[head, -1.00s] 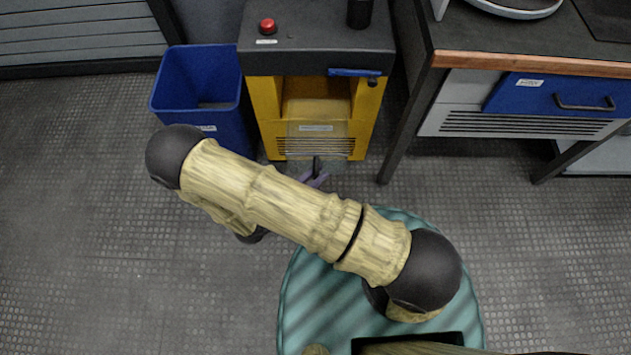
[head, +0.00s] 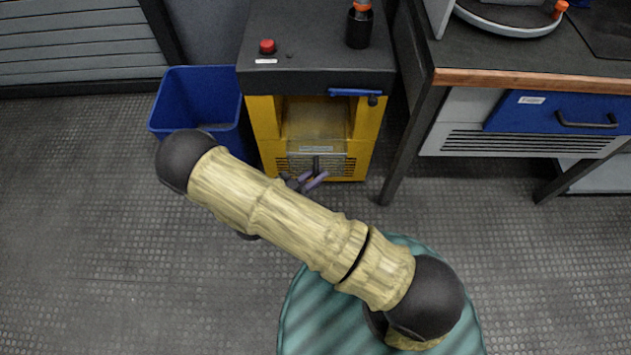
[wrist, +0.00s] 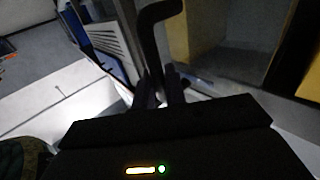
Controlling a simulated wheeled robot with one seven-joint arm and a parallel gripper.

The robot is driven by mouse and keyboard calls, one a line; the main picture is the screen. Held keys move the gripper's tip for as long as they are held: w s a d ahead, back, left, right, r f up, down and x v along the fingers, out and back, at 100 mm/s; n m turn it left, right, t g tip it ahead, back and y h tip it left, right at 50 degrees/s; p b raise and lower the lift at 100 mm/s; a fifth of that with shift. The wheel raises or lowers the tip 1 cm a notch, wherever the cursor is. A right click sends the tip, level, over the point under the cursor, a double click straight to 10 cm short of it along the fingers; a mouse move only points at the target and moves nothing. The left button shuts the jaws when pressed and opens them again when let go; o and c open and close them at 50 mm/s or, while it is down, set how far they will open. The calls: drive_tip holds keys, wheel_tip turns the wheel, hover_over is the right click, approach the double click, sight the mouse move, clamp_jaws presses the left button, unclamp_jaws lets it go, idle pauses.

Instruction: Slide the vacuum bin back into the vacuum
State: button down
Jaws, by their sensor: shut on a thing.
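The vacuum (head: 265,135) is a yellow cabinet with a black top. The clear vacuum bin (head: 316,125) sits in its front opening, low down and apparently mostly inside. I cannot tell whether it is fully seated. My gripper (head: 304,181), with purple fingers, is at the bin's front near the floor, partly hidden by my arm. In the wrist view my gripper (wrist: 163,85) is shut on a dark, bent bin handle (wrist: 150,40). The yellow and grey interior shows beyond it.
A blue waste bin (head: 195,95) stands left of the vacuum. A workbench (head: 510,75) with a blue drawer (head: 555,112) and dark legs is at the right. Floor is clear at left.

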drive_tip(key=shift+w+d+b, duration=0.2)
drive_tip(key=shift+w+b, duration=0.8)
drive_tip(key=shift+w, duration=3.3)
drive_tip(key=shift+w+d+b, duration=0.15)
drive_tip(key=shift+w+b, duration=0.85)
drive_tip(key=shift+w, duration=3.3)
drive_tip(key=shift+w+f, duration=0.1)
drive_tip(key=shift+w, duration=0.1)
drive_tip(key=shift+f, duration=0.35)
drive_tip(key=c, duration=1.4)
unclamp_jaws()
drive_tip(key=shift+s, duration=0.1)
drive_tip(key=shift+o, duration=0.2)
drive_tip(key=p+v, duration=0.4)
drive_tip(key=v, duration=1.3)
drive_tip(key=shift+a, duration=0.2)
